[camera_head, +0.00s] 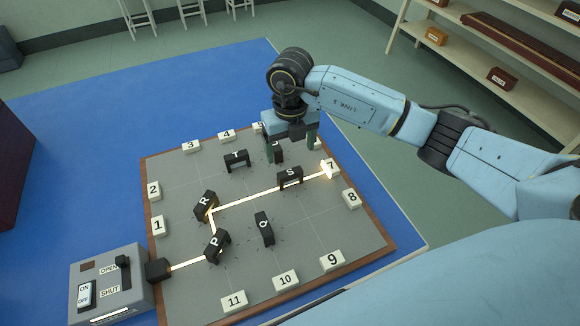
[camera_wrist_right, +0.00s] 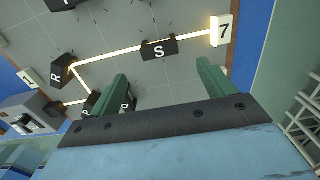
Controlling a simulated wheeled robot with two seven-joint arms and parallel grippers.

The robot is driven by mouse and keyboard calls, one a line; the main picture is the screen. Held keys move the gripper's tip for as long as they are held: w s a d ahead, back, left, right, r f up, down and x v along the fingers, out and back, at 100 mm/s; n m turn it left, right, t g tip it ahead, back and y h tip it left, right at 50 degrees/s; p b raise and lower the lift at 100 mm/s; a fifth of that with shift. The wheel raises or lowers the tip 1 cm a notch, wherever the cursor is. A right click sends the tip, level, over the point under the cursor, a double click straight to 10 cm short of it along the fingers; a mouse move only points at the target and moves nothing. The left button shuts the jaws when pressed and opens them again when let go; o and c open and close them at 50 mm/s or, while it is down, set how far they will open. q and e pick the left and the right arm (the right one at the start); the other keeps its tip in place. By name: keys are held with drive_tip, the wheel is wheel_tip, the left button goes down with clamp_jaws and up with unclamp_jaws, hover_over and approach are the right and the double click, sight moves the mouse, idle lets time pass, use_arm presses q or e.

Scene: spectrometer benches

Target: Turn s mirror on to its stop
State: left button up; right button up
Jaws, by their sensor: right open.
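The S mirror (camera_head: 290,175) is a small black block with a white S, standing on the grey board (camera_head: 305,222) toward its right side. It also shows in the right wrist view (camera_wrist_right: 159,48), just beyond the fingertips. A bright beam runs from the R mirror (camera_head: 204,206) along S to the lit 7 marker (camera_head: 331,168). My right gripper (camera_head: 291,148) hangs above the far right part of the board, behind S in the head view. Its two green fingers are apart with nothing between them; they show in the right wrist view (camera_wrist_right: 163,75). My left gripper is not in view.
Other black mirrors, P (camera_head: 217,245), Q (camera_head: 264,229) and T (camera_head: 236,159), stand on the board. Another black block (camera_head: 278,153) is partly hidden by my gripper. A grey switch box (camera_head: 112,285) stands at the front left. White number markers line the board's edge.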

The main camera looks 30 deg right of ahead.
sight(290, 172)
wheel_tip(290, 172, down, 8)
drive_tip(key=shift+c, duration=0.3)
drive_tip(key=c, duration=0.9)
